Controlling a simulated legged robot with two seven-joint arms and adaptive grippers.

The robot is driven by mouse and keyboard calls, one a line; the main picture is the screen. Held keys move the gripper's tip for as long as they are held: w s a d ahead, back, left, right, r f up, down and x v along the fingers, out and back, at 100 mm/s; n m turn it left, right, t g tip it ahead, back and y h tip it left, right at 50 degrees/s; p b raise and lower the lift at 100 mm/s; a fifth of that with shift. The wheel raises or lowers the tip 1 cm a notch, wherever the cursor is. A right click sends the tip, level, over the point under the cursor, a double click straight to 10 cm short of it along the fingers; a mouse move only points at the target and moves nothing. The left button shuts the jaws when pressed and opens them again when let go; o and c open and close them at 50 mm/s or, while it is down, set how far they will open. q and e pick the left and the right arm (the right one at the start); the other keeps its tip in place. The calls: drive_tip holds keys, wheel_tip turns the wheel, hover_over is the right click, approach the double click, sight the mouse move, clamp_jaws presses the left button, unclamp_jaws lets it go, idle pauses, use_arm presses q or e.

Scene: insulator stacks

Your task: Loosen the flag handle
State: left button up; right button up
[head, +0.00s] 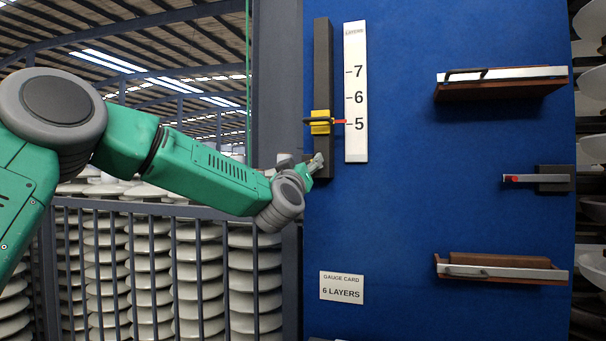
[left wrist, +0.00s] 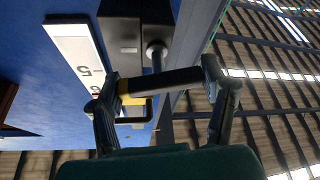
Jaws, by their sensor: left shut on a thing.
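The flag handle (left wrist: 172,81) is a dark bar across the middle of the left wrist view, in front of a short post from a dark block. My left gripper (left wrist: 162,76) has one finger at each end of the bar and is shut on it. In the head view my left gripper (head: 314,166) is at the lower left of the dark vertical rail (head: 322,70); the handle is not clear there. A yellow slider (head: 320,124) with a red pointer sits on the rail, near the 5 mark. My right gripper is not in view.
A white scale (head: 355,145) stands beside the rail on the blue board (head: 420,220). A gauge card (head: 341,288) reads 6 LAYERS. Two brown shelves with pale bars (head: 500,88) (head: 500,262) and a red-marked bar (head: 520,179) are at right. Railings (head: 165,212) front insulator stacks at left.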

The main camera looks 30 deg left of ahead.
use_arm(q)
drive_tip(key=n+g+y+b, duration=0.1)
drive_tip(key=n+y, duration=0.1)
drive_tip(key=n, duration=0.2)
drive_tip(key=n+g+y, duration=0.1)
drive_tip(key=n+g, duration=0.1)
drive_tip(key=n, duration=0.2)
drive_tip(key=shift+a+n+b, duration=0.1)
drive_tip(key=shift+n+b, duration=0.2)
drive_tip(key=shift+n, duration=0.1)
drive_tip(key=n+g, duration=0.2)
drive_tip(key=n, duration=0.3)
drive_tip(key=shift+f, duration=0.1)
drive_tip(key=n+g, duration=0.1)
drive_tip(key=n, duration=0.2)
drive_tip(key=shift+f, duration=0.1)
drive_tip(key=shift+f+n+g, duration=0.1)
drive_tip(key=shift+n+g, duration=0.2)
drive_tip(key=shift+n, duration=0.3)
drive_tip(key=shift+f, duration=0.1)
drive_tip(key=o, duration=1.1)
drive_tip(key=shift+o, duration=0.2)
drive_tip(key=shift+a, duration=0.1)
